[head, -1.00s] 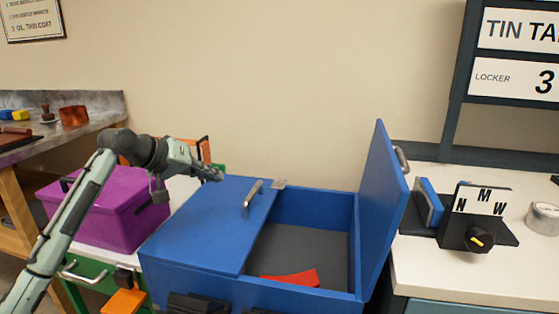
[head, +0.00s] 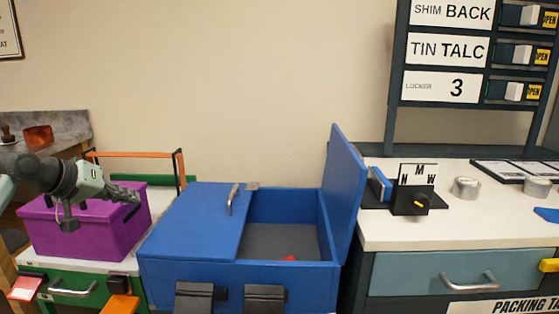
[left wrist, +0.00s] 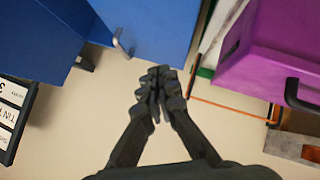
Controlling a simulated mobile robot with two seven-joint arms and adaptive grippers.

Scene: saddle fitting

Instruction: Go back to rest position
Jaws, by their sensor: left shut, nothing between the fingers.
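My left gripper (head: 128,194) is shut and empty, in front of the purple box at the left of the head view. Its closed fingers (left wrist: 158,80) also show in the middle of the left wrist view. The blue chest (head: 196,218) stands to the right of the gripper, apart from it. Its right lid (head: 345,190) stands upright, and its left lid lies flat with a handle on it. A small part of a red thing (head: 288,258) shows inside the chest. My right gripper is not in view.
A purple box (head: 85,235) stands on the green cabinet (head: 85,290) at left. At right, a white counter (head: 450,230) holds a dial stand (head: 412,203) and a round tin (head: 466,188). A label rack (head: 447,50) stands behind it. The wall space above the chest is free.

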